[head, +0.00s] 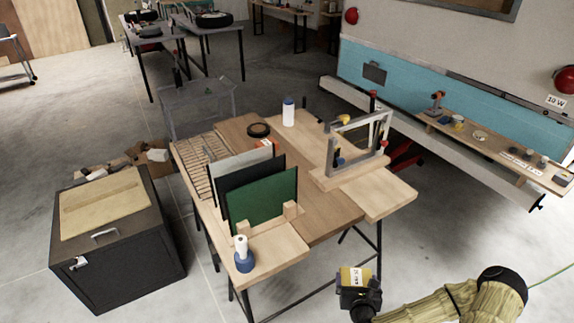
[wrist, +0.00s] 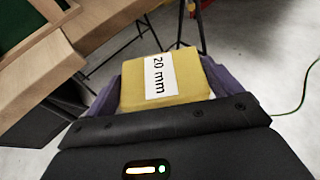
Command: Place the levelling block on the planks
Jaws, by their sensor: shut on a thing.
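The levelling block (wrist: 165,80) is a yellow block with a white "20 mm" label. My gripper (wrist: 162,88) is shut on it, with a purple finger on each side. In the head view my gripper (head: 357,292) holds the block (head: 351,275) off the front right of the wooden worktable, apart from it. I cannot tell for sure which boards are the planks. Light wooden boards (head: 385,197) form the worktable's right part, and a long narrow board (head: 490,150) with small items and a white label lies along the blue camper side.
The worktable carries upright green and dark panels (head: 262,205), a metal window frame (head: 357,145), a white bottle (head: 288,112) and a blue-based roll (head: 243,255). A black cabinet (head: 120,250) stands at the left. Floor between table and camper is partly clear.

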